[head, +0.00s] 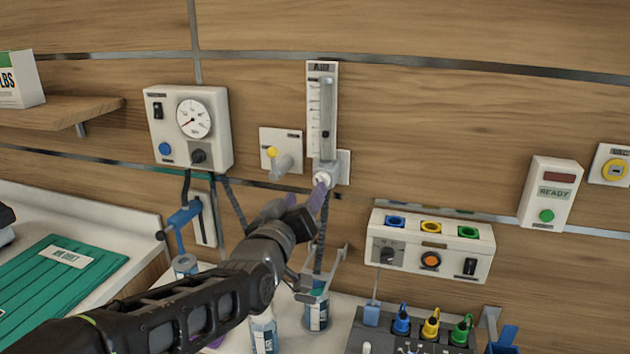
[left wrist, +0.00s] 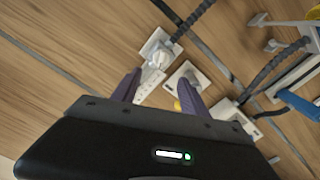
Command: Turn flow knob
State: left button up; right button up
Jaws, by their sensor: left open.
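The flow knob (head: 322,180) is a small whitish knob at the foot of the upright flowmeter (head: 327,110) on the wood wall. My left gripper (head: 304,192) is at the wall beside and just below the knob, one purple finger overlapping the knob's lower edge in the head view. In the left wrist view my left gripper (left wrist: 158,78) has its fingers apart with nothing held, and the flowmeter foot and knob (left wrist: 158,55) show just beyond the fingertips. Whether a finger touches the knob I cannot tell. My right gripper is not in view.
A yellow-tipped wall outlet (head: 283,160) is close left of the flowmeter. A gauge unit (head: 190,128) hangs farther left. A socket box (head: 430,247) is at lower right. Dark hoses and bottles (head: 317,312) hang or stand below, near my left arm.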

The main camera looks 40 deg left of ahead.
aim_at(316, 180)
pick_arm(q)
jog(key=shift+p+x, duration=1.2)
jog(key=shift+x, duration=2.4)
grip_shut()
